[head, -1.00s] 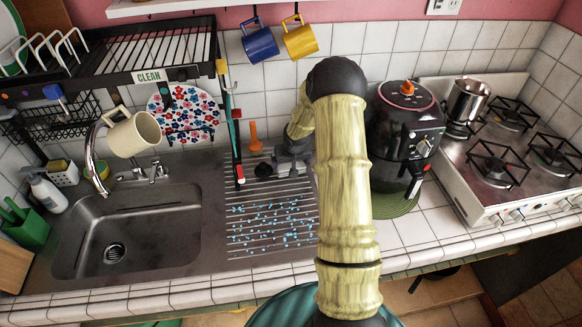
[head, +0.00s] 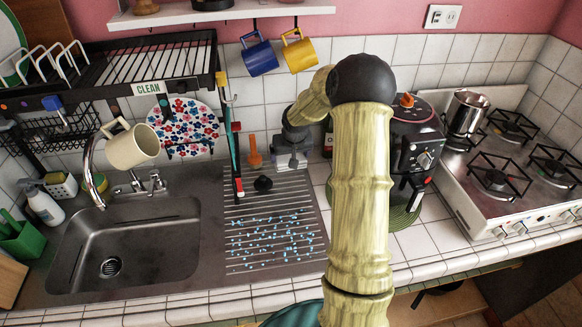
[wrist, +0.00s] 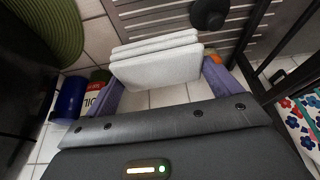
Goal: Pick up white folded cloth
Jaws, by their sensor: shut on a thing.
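The white folded cloth (wrist: 155,62) shows in the wrist view as a neat stack of layers. It sits between the two purple fingers of my gripper (wrist: 160,80), which are shut on its left and right sides. In the head view my gripper (head: 290,155) is at the back of the counter, right of the orange-handled brush.
A ribbed drainboard (head: 270,235) with blue drops lies in front, beside the sink (head: 125,245). A black air fryer (head: 415,150) stands right on a green round mat (wrist: 48,28). A dish rack (head: 130,75) and hanging mugs (head: 259,57) are above.

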